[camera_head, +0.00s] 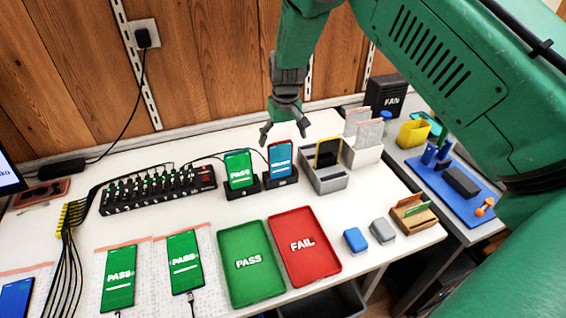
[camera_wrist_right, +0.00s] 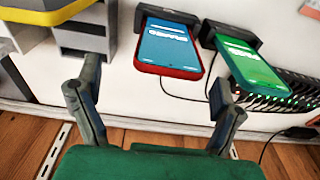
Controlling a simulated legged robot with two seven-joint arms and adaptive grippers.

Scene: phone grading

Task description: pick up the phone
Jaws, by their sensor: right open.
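A phone with a blue screen and red case (camera_head: 280,157) stands tilted in a black dock. It shows between and beyond my fingers in the right wrist view (camera_wrist_right: 168,48). A green PASS phone (camera_head: 238,169) stands in the dock to its left; the wrist view shows it at the right (camera_wrist_right: 252,65). A yellow-edged phone (camera_head: 328,152) stands in a grey holder. More phones lie on white mats: two green PASS ones (camera_head: 118,278) (camera_head: 184,261) and a blue one (camera_head: 16,298). My right gripper (camera_head: 284,134) is open and empty, above and behind the docked phones, touching none.
A green PASS tray (camera_head: 250,285) and a red FAIL tray (camera_head: 303,268) lie at the front. A black hub (camera_head: 160,190) with cables is left of the docks. The grey holder (camera_head: 324,180) stands close at their right. The wooden wall (camera_head: 200,60) is behind.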

